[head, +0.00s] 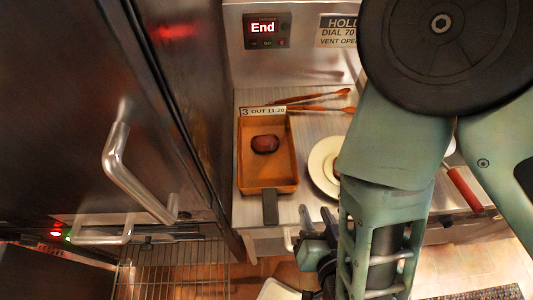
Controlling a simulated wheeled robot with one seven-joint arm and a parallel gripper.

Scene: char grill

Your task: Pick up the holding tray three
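The holding tray three (284,181) is a rectangular amber-brown pan on the steel counter. A label reading "3 OUT 11:20" (263,112) is at its far end, and a dark handle (270,207) points toward the front edge. A brown-red piece of food (265,144) lies inside it. My gripper (318,246) is dark, below and to the right of the handle, in front of the counter edge and apart from the tray. My arm hides part of it, and its fingers are too unclear to tell open from shut.
A white plate (322,168) is right of the tray, partly behind my arm. Tongs (318,98) lie behind the tray. A steel cabinet door with a handle (122,170) stands at left, above a wire rack (175,275). A red-handled tool (463,188) is at right.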

